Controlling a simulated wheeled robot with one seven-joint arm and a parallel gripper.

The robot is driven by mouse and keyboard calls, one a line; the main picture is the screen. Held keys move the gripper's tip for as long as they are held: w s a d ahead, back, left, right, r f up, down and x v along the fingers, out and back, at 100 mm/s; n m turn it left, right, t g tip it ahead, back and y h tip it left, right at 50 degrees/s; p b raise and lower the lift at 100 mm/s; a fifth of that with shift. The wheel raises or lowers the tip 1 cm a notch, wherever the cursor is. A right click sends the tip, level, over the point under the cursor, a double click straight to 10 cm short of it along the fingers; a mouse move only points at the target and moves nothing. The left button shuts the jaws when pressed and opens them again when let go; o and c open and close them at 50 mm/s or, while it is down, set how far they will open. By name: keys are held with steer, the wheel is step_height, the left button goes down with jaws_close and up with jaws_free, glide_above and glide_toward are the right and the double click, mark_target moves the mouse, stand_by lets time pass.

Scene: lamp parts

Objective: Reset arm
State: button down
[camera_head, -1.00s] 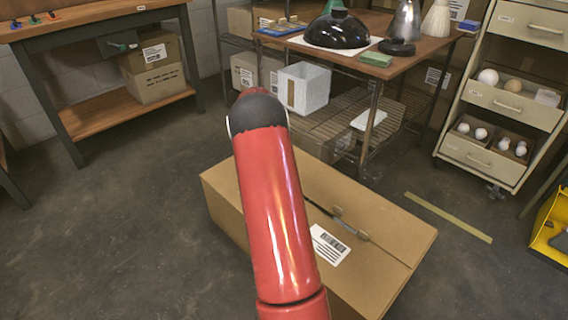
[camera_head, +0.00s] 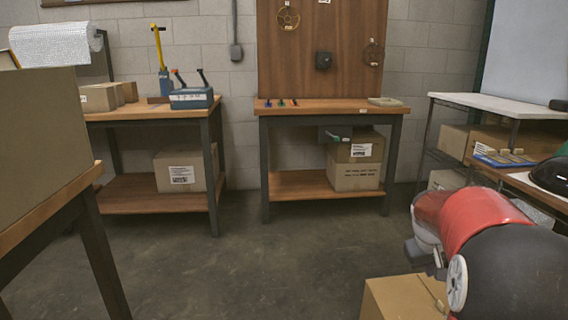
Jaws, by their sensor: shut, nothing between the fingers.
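My red and black arm is bent at the lower right of the head camera view. My gripper (camera_head: 419,254) shows as a small grey part at the arm's left edge, beside the white wrist. It is shut, with nothing held. Much of it is hidden by my arm. It appears above a cardboard box (camera_head: 392,299) on the floor, apart from the tables.
A wooden workbench (camera_head: 315,106) stands at the back with a box (camera_head: 356,178) on its lower shelf. Another bench (camera_head: 150,114) stands to its left. A large box (camera_head: 45,150) is at the near left. A table with a black lamp shade (camera_head: 551,174) is at right. The middle floor is clear.

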steer(key=s+a+r+t+y, duration=0.1)
steer(key=s+a+r, duration=0.2)
steer(key=s+a, duration=0.35)
steer(key=s+a+r+t+y, duration=0.1)
steer(key=s+a+r, duration=0.2)
steer(key=s+a, duration=0.35)
steer(key=s+a+f+y, duration=0.2)
steer(key=s+a, duration=0.8)
steer(key=shift+s+f+t, duration=0.35)
steer(key=shift+f+t, duration=0.05)
steer(key=shift+d, duration=0.15)
